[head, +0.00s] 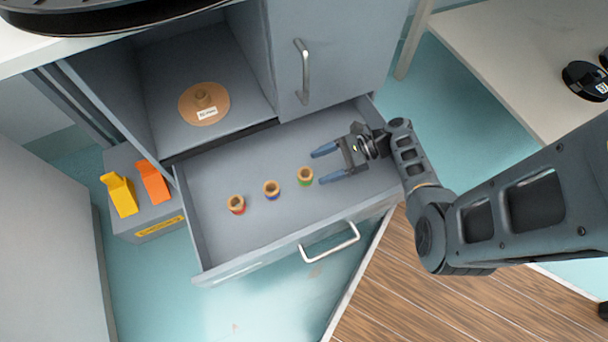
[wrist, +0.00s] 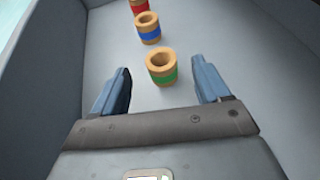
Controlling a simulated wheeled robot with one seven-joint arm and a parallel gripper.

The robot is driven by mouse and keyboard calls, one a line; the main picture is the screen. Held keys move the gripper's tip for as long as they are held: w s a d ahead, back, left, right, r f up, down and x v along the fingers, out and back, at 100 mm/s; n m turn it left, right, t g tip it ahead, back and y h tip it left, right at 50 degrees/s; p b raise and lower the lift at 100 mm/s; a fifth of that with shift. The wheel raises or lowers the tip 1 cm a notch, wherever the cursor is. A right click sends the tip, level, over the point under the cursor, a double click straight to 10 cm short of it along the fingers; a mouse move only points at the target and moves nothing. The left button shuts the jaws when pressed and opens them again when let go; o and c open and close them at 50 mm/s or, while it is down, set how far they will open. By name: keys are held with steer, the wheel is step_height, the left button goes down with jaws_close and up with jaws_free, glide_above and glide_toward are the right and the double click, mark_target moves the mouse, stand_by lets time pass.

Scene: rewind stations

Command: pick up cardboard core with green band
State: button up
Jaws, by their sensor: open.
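The cardboard core with the green band (head: 305,177) stands upright in the open drawer, the rightmost of three cores in the head view. In the wrist view the green-banded core (wrist: 161,67) stands nearest, just ahead of and between the blue fingers. My gripper (head: 318,167) is open and empty inside the drawer, with its fingertips pointing left at this core. The fingers (wrist: 162,85) show no contact with it in the wrist view.
A blue-banded core (head: 271,189) and a red-banded core (head: 237,204) stand in a row to the left. Drawer walls (head: 190,222) surround them. The drawer's handle (head: 330,243) is at the front. A cardboard disc (head: 204,104) lies in the compartment above. The drawer floor is otherwise clear.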

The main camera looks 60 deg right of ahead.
mark_target(299, 175)
steer(key=b+x, duration=0.1)
steer(key=x, duration=0.1)
steer(key=b+x, duration=0.1)
steer(key=x, duration=0.2)
steer(key=b+x, duration=0.1)
steer(key=x, duration=0.1)
steer(key=shift+f, duration=0.4)
steer(key=shift+w+a, duration=0.2)
steer(key=shift+w, duration=0.05)
steer(key=c, duration=1)
